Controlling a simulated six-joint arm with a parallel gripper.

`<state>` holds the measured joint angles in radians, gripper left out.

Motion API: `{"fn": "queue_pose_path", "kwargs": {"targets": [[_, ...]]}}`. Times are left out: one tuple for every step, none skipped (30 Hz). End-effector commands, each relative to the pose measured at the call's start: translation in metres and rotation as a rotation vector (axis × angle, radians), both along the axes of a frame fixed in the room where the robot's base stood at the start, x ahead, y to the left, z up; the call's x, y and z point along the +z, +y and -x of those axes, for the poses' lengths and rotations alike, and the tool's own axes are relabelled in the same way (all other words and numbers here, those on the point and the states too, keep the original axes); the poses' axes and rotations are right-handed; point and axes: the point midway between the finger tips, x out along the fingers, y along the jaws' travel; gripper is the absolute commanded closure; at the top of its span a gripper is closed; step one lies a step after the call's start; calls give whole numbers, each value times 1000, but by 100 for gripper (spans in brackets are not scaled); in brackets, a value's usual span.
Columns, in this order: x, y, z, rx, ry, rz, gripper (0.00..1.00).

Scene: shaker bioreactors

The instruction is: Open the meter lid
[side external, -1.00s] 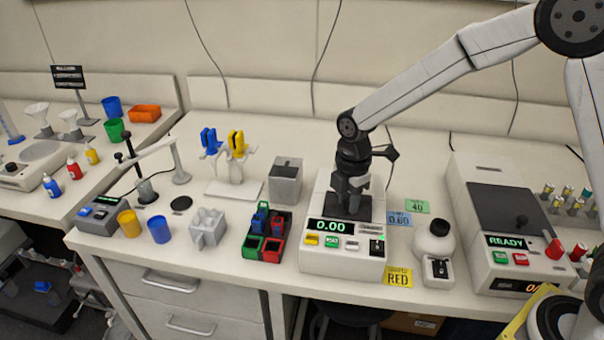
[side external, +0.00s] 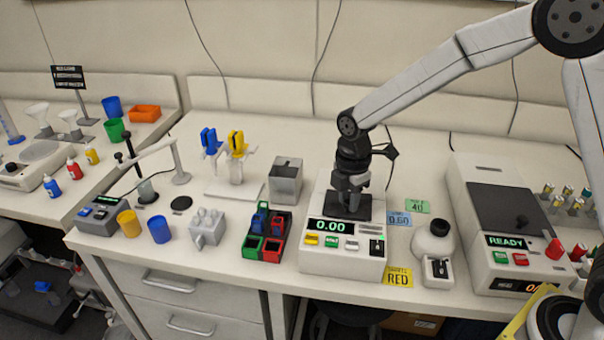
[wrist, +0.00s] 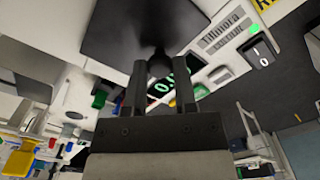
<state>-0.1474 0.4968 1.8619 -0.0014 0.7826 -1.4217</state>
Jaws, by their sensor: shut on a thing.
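The white meter (side external: 315,262) with the green 0.00 display stands at the bench front, in the middle of the side view. Its dark lid (side external: 335,212) lies on top and looks closed, partly hidden by my gripper (side external: 350,198). In the wrist view, the dark lid (wrist: 125,25) fills the top, and its round dark knob (wrist: 160,64) sits between the fingertips of my gripper (wrist: 160,72). My gripper points down and is shut on the knob. The display (wrist: 165,85) is partly hidden behind the fingers there.
A grey box (side external: 286,182) stands behind left of the meter and a red-green-blue rack (side external: 265,238) close on its left. A white bottle-shaped device (side external: 433,245) and label cards (side external: 398,277) are on the right, then the READY machine (side external: 465,210). Bench behind the meter is free.

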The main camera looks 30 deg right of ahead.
Motion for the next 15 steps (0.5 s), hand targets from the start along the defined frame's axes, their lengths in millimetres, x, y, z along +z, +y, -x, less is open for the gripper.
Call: {"fn": "queue_pose_path", "kwargs": {"targets": [[1,-4,-6,-1,-5,-1,100],[1,-7,-8,-2,-4,-1,100],[1,-11,-13,-3,-5,-1,100],[1,-15,-16,-3,-5,-1,100],[1,-18,-20,-3,-4,-1,100],[1,-23,-25,-4,-5,-1,100],[1,-27,-29,-3,-5,-1,100],[1,-31,-33,-3,-4,-1,100],[1,-36,-38,-3,-4,-2,100],[1,-39,-42,-3,-5,-2,100],[1,-43,-45,-2,-5,-2,100],[1,-47,-49,-2,-4,-2,100],[1,-49,-52,-2,-4,-2,100],[1,-52,-54,-2,-5,-2,100],[1,-55,-57,-1,-5,-2,100]]}}
